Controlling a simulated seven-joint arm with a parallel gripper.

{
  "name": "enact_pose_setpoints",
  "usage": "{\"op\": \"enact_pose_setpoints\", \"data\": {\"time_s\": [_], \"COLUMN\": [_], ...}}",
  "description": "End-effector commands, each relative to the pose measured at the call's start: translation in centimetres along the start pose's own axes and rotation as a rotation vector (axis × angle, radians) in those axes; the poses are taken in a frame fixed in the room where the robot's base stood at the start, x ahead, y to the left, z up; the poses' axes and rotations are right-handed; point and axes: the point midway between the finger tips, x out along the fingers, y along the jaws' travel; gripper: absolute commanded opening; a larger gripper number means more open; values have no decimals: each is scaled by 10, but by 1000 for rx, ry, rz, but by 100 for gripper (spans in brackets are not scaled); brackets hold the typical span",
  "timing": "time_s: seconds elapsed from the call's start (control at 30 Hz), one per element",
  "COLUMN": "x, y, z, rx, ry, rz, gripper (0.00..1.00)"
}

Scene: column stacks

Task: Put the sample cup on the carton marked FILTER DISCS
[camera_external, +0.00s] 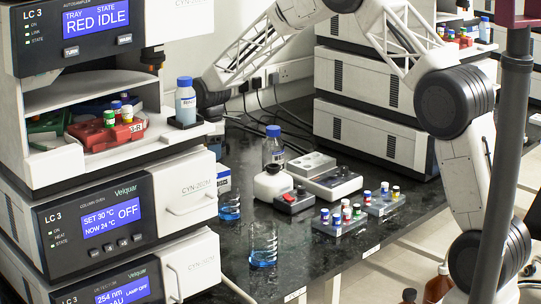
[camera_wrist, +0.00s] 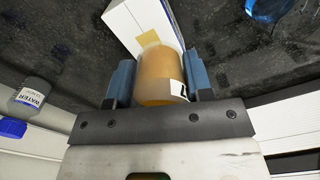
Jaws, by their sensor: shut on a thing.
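The sample cup (camera_wrist: 160,75), amber with a white label, is between the two blue fingers of my gripper (camera_wrist: 155,82) in the wrist view. My gripper is shut on it. A white carton with a blue edge (camera_wrist: 128,22) lies just beyond the cup in that view. The cup overlaps part of it, and I cannot tell whether they touch. In the external view a white and blue carton (camera_external: 223,178) shows partly behind the left instrument stack. Its marking is not readable in either view. My gripper and the cup are hidden in the external view.
The left instrument stack (camera_external: 180,190) stands close to the carton. A WATER bottle (camera_wrist: 33,98) is left in the wrist view.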

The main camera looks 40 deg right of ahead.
Motion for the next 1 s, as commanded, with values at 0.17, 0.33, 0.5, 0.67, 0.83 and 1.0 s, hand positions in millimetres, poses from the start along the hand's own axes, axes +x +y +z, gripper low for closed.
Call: {"op": "enact_pose_setpoints", "data": {"time_s": [0.17,0.33,0.5,0.67,0.83,1.0], "x": [2,1,2,6,23,35], "y": [11,13,13,13,13,13], "z": [-4,-6,-5,-5,-5,-5], "rx": [0,0,0,0,0,0], "ry": [0,0,0,-1,-1,0], "rz": [-1,-1,-1,-1,-2,-1], "gripper": [23,23,23,23,23,23]}}
